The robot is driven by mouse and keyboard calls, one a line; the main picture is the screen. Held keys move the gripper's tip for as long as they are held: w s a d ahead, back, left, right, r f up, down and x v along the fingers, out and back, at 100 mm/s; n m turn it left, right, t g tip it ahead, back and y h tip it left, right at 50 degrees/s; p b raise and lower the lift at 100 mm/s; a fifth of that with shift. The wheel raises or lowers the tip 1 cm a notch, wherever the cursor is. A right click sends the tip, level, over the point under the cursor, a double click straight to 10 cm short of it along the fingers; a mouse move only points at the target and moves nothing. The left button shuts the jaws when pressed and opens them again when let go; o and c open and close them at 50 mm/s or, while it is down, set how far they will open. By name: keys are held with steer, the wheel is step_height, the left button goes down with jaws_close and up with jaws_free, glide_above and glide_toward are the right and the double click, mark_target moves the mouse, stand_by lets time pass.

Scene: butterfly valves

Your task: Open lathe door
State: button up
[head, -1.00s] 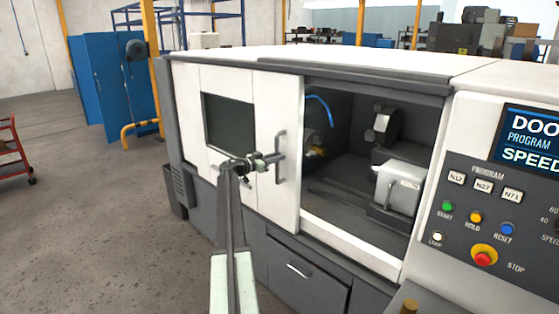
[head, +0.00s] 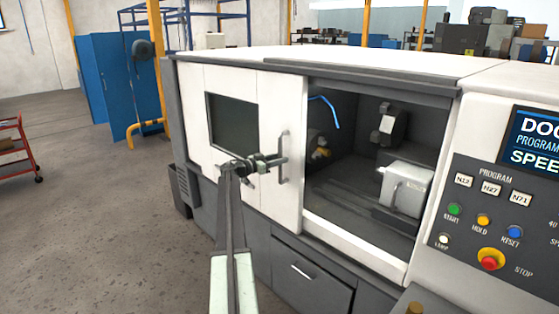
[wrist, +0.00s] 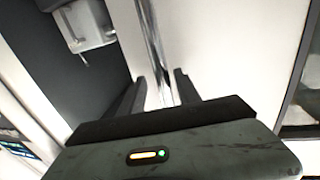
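The white lathe door (head: 281,195) with a dark window stands partly open, with the machine's opening to its right. Its upright metal handle (head: 284,158) is near the door's right edge. My gripper (head: 276,161) is at the handle in the head view. In the wrist view, the bright handle bar (wrist: 152,45) runs down between my gripper's two dark fingers (wrist: 160,92). The fingers look apart, with thin gaps visible beside the bar. The inside faces of the fingertips are hard to make out.
The dark opening shows a chuck (head: 318,146), a grey tailstock (head: 406,188) and a blue hose (head: 328,110). The control panel (head: 490,215) is at the right.

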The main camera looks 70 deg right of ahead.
steer(key=v, duration=0.6)
steer(key=shift+w+a, duration=0.25)
steer(key=shift+w, duration=0.05)
